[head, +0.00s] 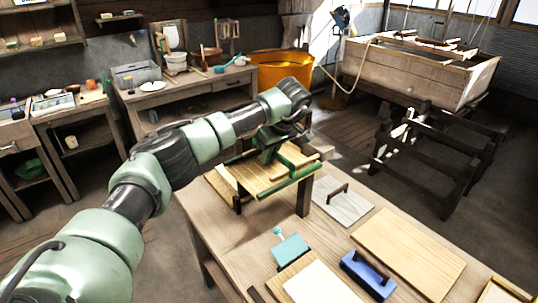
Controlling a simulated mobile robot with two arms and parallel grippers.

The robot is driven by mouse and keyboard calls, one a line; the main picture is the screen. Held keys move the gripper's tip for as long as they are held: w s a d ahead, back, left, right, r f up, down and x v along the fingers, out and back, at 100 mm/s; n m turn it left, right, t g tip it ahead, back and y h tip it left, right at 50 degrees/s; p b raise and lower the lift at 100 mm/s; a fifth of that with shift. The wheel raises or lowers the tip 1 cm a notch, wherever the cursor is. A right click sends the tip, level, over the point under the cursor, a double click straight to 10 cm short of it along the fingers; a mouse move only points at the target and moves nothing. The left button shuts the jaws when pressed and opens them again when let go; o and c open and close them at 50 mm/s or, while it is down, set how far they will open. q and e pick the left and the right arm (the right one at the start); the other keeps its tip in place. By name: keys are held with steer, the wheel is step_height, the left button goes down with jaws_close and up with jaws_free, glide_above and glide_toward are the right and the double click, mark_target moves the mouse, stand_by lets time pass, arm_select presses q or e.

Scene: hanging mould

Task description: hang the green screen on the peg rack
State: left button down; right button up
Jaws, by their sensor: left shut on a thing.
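The green screen (262,176), a slatted yellowish panel with a green frame, is over the far left part of the wooden table. My left gripper (272,154) is shut on it at its far side, and my wrist hides part of that side. A rack with dark posts (305,202) stands right under and beside the screen. The screen hides much of the rack, and I cannot tell whether it touches the pegs. My right gripper is not in view.
On the table (235,252) are a grey board with a handle (343,203), a bare wooden board (408,252), a blue handled block (367,274), a teal brush (290,248) and a white sheet (318,285). An orange tub (278,68) stands behind.

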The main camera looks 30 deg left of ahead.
mark_target(276, 151)
arm_select(q)
steer(key=shift+f, duration=0.3)
steer(key=c, duration=1.4)
jaws_free()
steer(key=shift+d+r+b, duration=0.15)
steer(key=shift+r+b, duration=0.2)
steer(key=b+v, duration=0.2)
steer(key=v, duration=0.5)
steer(key=shift+s, duration=0.1)
